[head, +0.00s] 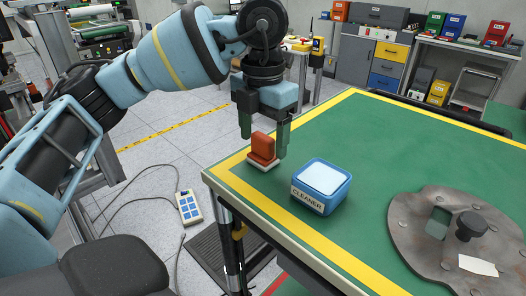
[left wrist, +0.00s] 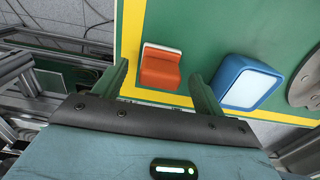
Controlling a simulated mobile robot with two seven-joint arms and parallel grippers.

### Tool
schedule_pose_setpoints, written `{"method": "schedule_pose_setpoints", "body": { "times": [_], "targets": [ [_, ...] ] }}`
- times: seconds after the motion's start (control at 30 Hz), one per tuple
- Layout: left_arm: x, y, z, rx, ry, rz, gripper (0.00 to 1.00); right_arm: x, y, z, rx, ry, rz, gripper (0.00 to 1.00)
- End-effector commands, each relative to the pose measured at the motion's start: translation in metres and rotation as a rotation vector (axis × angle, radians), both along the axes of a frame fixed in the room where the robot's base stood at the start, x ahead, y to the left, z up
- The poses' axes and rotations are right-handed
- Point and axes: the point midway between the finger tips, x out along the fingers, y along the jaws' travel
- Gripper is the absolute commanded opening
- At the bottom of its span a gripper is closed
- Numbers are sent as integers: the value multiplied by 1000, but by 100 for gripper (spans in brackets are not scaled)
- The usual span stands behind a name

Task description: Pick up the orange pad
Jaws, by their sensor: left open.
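The orange pad (head: 263,148) is a small orange block on a pale base, standing near the yellow-edged corner of the green table (head: 330,140). It also shows in the left wrist view (left wrist: 160,70). My left gripper (head: 263,140) points down over the pad in the head view, its two dark fingers apart. In the left wrist view my left gripper (left wrist: 162,80) is open and empty, with the pad ahead between the lines of its fingers. Whether the fingers stand beside the pad or above it is hard to tell. My right gripper is not in view.
A blue cleaner tub (head: 321,186) stands just right of the pad, close to the right finger in the left wrist view. A grey metal plate (head: 460,240) with a dark knob lies further right. The table's middle is clear. A keypad (head: 188,206) lies on the floor.

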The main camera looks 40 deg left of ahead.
Motion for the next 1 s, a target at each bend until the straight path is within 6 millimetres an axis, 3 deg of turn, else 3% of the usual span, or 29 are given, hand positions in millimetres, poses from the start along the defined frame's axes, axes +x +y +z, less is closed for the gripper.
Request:
{"method": "schedule_pose_setpoints", "body": {
  "times": [0.13, 0.43, 0.8, 1.0],
  "targets": [
    [0, 1, -16, 0, 0, 1, 71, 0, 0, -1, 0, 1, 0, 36],
    [0, 0, -19, -1, -1, 0, 70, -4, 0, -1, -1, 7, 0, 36],
    [0, 0, -18, -1, -1, 0, 21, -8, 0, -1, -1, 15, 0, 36],
    [0, 0, -18, -1, -2, 0, 21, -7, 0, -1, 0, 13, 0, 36]
  ]
}}
